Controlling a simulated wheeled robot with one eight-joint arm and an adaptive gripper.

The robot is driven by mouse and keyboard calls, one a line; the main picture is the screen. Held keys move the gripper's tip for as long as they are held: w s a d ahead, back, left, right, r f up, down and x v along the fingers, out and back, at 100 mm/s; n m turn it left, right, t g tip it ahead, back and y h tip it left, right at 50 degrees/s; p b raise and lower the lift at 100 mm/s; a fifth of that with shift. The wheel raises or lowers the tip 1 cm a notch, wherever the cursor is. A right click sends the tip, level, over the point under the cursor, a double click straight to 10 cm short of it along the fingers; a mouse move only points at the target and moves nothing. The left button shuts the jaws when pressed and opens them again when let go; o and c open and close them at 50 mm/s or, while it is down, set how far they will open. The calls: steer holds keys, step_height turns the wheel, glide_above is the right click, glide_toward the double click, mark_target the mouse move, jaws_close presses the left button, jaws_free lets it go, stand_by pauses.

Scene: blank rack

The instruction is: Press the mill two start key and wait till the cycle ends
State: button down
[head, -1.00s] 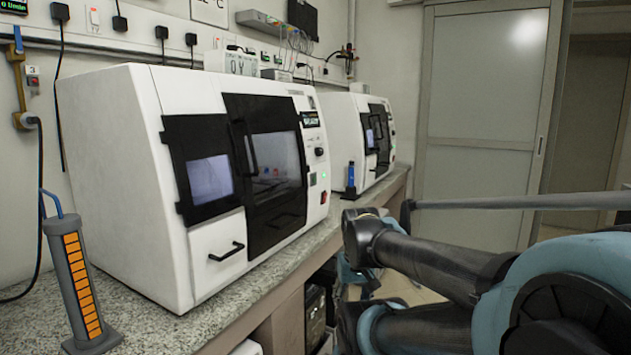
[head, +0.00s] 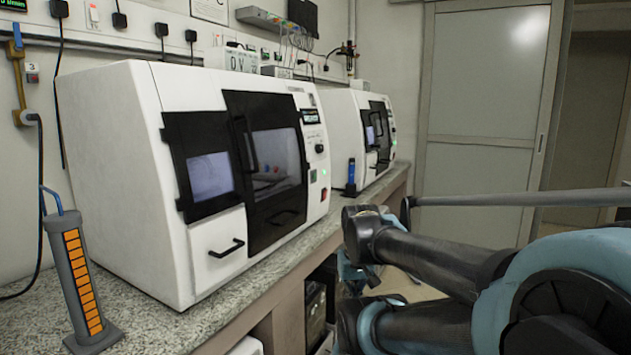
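Two white milling machines stand on the granite bench. The near mill (head: 110,185) is large, at left and centre, with a dark door (head: 265,205), a small lit display (head: 311,116), a round knob, a small green light (head: 323,172) and a red switch (head: 323,195) on its right-hand strip. The far mill (head: 346,115) stands behind it to the right, with a dark door and a small green light (head: 393,142). I cannot read which is mill two, nor make out a labelled start key. Both doors look closed. My arm fills the lower right; my gripper is not in view.
A grey stand with orange blocks (head: 78,285) is on the bench at the near left. A blue upright object (head: 351,175) stands between the mills. Cables and plugs hang on the wall. A sliding door (head: 480,120) is at the back right.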

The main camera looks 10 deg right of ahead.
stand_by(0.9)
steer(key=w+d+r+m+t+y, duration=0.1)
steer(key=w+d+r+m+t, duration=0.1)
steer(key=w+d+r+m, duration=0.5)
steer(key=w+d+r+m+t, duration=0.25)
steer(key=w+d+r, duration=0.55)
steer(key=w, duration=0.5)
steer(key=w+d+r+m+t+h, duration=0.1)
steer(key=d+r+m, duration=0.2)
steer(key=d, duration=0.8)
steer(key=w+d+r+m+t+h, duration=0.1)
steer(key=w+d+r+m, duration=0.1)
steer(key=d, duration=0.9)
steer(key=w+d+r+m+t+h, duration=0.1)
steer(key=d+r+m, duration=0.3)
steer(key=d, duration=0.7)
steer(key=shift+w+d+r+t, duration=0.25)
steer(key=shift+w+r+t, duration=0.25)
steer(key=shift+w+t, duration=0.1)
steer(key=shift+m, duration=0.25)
